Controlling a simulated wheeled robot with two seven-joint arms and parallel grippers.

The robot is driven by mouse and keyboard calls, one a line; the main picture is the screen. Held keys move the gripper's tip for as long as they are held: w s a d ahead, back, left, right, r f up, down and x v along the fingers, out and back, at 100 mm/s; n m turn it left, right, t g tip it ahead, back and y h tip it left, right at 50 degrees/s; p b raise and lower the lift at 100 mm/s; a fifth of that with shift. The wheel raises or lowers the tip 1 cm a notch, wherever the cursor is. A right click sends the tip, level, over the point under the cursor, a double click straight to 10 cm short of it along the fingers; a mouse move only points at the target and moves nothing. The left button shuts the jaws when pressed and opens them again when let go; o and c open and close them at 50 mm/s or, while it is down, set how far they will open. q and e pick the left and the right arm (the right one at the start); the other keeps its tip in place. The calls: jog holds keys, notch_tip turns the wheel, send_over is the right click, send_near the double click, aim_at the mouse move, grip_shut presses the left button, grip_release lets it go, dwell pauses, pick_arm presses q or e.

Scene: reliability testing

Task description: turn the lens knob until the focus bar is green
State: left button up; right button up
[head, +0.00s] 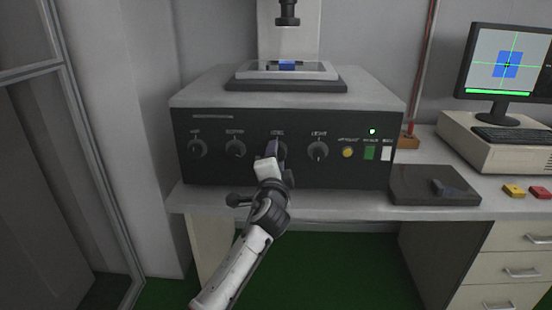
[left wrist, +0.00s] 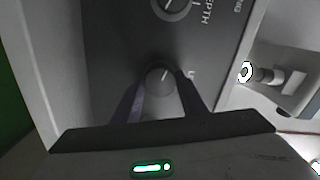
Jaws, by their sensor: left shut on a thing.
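The lens knob is on the dark front panel (head: 220,170) of the machine, mostly hidden behind my left gripper (head: 272,153) in the head view. In the left wrist view the round dark knob (left wrist: 160,79) with a pale pointer line sits between the two fingers of my left gripper, which is shut on it. The monitor (head: 507,62) at the right shows a blue square with green cross lines. Below it, the focus bar (head: 497,91) is green along its length. My right gripper is not in view.
Other knobs flank the held one, including the light knob (head: 318,150) and a depth knob (left wrist: 172,5). A yellow button (head: 348,152) and a green switch (head: 369,153) sit farther right. A dark pad (head: 420,185) lies on the bench.

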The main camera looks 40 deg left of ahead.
pick_arm(q)
jog(key=shift+f, duration=0.1)
jog(key=o, duration=1.1)
jog(key=shift+c, duration=0.2)
jog(key=v, duration=1)
jog(key=shift+s, duration=0.15)
